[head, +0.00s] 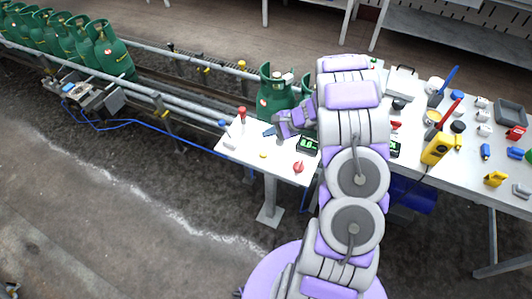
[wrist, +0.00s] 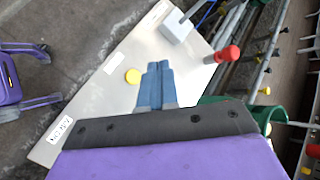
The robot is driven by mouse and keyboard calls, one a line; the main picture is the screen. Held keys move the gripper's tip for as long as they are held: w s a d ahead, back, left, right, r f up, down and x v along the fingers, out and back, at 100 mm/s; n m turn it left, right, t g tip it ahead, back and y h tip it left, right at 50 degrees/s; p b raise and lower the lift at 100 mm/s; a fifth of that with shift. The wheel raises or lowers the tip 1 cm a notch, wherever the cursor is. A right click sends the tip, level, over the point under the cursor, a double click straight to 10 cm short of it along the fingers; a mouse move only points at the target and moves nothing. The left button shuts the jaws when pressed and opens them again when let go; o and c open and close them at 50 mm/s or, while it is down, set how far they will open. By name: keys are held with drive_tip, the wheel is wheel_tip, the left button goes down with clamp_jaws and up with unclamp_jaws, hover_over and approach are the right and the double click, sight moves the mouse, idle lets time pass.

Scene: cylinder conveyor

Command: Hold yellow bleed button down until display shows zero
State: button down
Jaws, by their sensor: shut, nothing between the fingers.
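The yellow button (head: 263,155) is a small round disc on the white panel (head: 236,155). It also shows in the wrist view (wrist: 132,76), just left of my fingertips. My gripper (head: 269,133) is shut and empty. In the wrist view its two blue-grey fingers (wrist: 158,66) lie together over the panel, beside the button and apart from it in the picture. The height of the fingertips above the panel is unclear. A small black display (head: 307,145) with green digits stands on the panel right of my gripper; the digits are too small to read surely.
A red-topped post (head: 242,115) stands at the panel's back left and a red knob (head: 299,167) at its front right. A green cylinder (head: 274,92) stands behind the panel. More green cylinders (head: 108,52) line the conveyor. A cluttered table (head: 470,160) is at right.

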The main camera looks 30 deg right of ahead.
drive_tip(key=b, duration=0.4)
hover_over(265, 155)
drive_tip(key=d, duration=0.1)
wheel_tip(265, 155, down, 7)
drive_tip(key=shift+w+d+f, duration=0.1)
drive_tip(key=shift+d+f, duration=0.05)
drive_tip(key=shift+f, duration=0.4)
drive_tip(key=shift+a+f, duration=0.2)
drive_tip(key=shift+a, duration=0.55)
drive_tip(key=shift+d, duration=0.6)
drive_tip(key=shift+a, duration=0.45)
